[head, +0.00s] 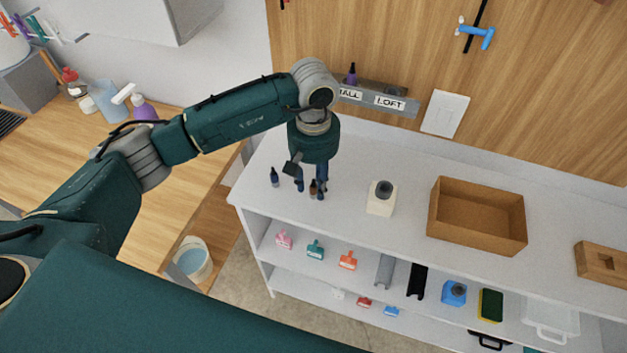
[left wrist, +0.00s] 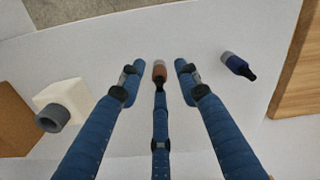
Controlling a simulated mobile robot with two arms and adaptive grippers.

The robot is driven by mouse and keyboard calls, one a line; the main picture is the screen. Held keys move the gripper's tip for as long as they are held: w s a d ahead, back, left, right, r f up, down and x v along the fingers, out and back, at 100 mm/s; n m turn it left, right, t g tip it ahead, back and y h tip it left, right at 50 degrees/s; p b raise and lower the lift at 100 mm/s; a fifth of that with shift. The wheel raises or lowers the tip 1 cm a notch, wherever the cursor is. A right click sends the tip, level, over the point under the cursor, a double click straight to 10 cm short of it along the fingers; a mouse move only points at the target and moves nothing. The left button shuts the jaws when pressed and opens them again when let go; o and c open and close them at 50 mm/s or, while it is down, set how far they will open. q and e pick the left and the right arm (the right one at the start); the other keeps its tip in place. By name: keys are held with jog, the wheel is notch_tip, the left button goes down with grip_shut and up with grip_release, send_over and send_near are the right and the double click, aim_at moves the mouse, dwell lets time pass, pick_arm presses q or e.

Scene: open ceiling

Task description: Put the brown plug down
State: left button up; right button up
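The brown plug (head: 313,188) is a small bottle-shaped piece with a dark tip, at the white shelf top beneath my left gripper. My left gripper (head: 311,190) points down with its blue fingers around the plug. In the left wrist view the brown plug (left wrist: 158,71) shows between the fingertips of the left gripper (left wrist: 160,74), with gaps at both sides, so the gripper looks open. The plug's lower end is partly hidden, and its contact with the surface is hard to tell. My right gripper is not in view.
A dark blue plug (head: 275,178) stands left of the gripper. A white block with a grey round top (head: 381,204) and an open cardboard box (head: 470,233) stand to the right on the white shelf unit (head: 340,218). The shelf top between them has free room.

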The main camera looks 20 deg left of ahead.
aim_at(313, 180)
pick_arm(q)
jog(key=shift+r, duration=0.15)
notch_tip(313, 180, up, 12)
jog(key=b, duration=0.4)
dwell(0.4)
jog(key=shift+s, duration=0.1)
